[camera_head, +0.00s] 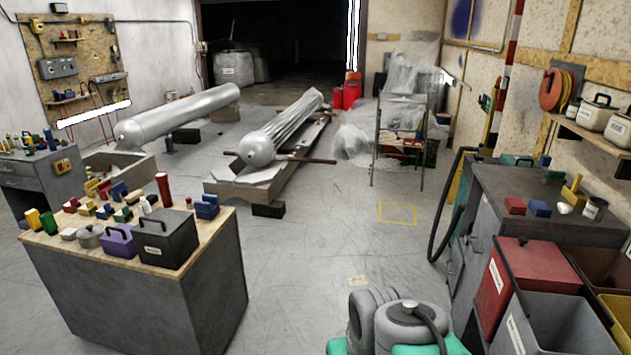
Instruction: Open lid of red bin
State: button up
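The red bin (497,286) stands at the right, against the front of a dark grey workbench. It has a white label on its side. Its red lid (535,268) looks shut and lies flat on top, with a small dark knob or handle near the back edge. The bin's lower part is partly hidden by the grey bin in front of it. My gripper is not in view; only rounded grey and green parts of my own body show at the bottom middle, apart from the bin.
An open grey bin (516,334) stands in front of the red one, with a yellow bin (616,312) to its right. The dark workbench (540,190) holds small boxes. A wood-topped cabinet (150,300) stands left. The floor (310,230) between is clear.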

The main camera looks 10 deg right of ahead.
aim_at(538, 260)
jog(key=z, duration=0.4)
jog(key=k, duration=0.2)
jog(key=z, duration=2.1)
jog(key=k, duration=0.4)
jog(key=u, duration=1.4)
jog(key=i, duration=0.5)
jog(key=u, duration=0.4)
jog(key=i, duration=2.75)
jog(key=z, duration=0.4)
